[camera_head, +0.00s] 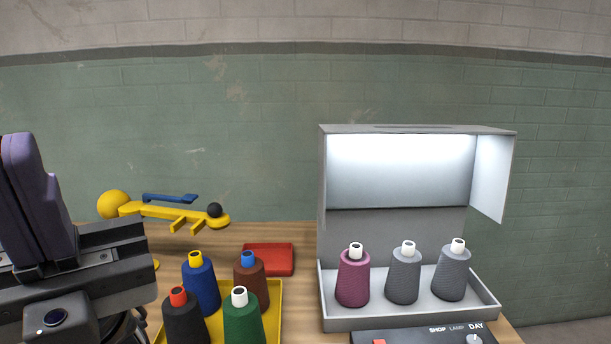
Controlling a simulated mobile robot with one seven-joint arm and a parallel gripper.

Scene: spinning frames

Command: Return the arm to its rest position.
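My gripper (28,165) is at the left edge of the head view, pointing up. Its dark grey body and a purple finger show, partly cut off by the frame. I cannot make out a gap between fingers or anything held. The rest of my arm is mostly out of view.
Right of my gripper, a yellow tray (273,326) holds several thread cones on the wooden table (220,240). Behind are a red flat block (268,259) and a yellow device (160,211) with a blue bar. A lit grey booth (397,128) holds three cones at right; a switch panel (420,335) is in front.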

